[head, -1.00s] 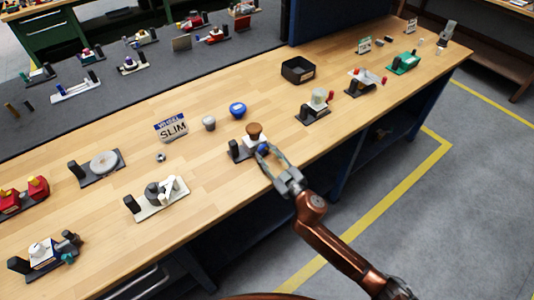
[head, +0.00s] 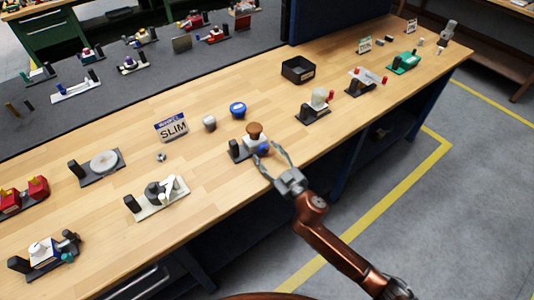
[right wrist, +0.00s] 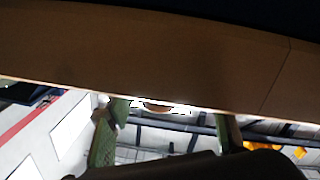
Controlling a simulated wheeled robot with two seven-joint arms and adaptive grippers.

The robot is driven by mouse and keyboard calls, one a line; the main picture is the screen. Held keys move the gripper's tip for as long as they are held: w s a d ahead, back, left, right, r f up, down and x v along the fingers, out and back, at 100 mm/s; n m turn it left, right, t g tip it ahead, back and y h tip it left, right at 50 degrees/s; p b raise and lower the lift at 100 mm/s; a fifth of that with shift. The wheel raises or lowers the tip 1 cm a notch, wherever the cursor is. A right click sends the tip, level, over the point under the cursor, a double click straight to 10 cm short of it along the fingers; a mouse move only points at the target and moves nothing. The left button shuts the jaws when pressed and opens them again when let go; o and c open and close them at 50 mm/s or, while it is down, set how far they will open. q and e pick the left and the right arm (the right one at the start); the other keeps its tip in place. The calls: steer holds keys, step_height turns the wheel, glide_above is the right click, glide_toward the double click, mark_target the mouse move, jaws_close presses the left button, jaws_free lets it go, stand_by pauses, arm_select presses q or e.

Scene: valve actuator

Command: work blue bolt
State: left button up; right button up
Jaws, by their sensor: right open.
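The blue bolt (head: 263,148) sits low on the front side of a small valve fixture with a brown knob (head: 254,129), near the front edge of the wooden bench. My right gripper (head: 266,151) is open, its two fingers spread on either side of the blue bolt; I cannot tell whether either finger touches it. In the right wrist view the green fingers (right wrist: 165,130) stand apart. A small brown and white piece, perhaps the knob, shows between them. The blue bolt cannot be made out there. My left gripper is not in view.
Left of the fixture are a blue round cap (head: 238,110), a grey cap (head: 209,123) and a SLIM sign (head: 171,126). A white-knobbed fixture (head: 316,107) stands to the right, a black bin (head: 298,70) behind. The aisle floor (head: 430,210) is free.

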steer(key=v, duration=1.1)
steer(key=shift+s, duration=0.3)
steer(key=shift+d, duration=0.15)
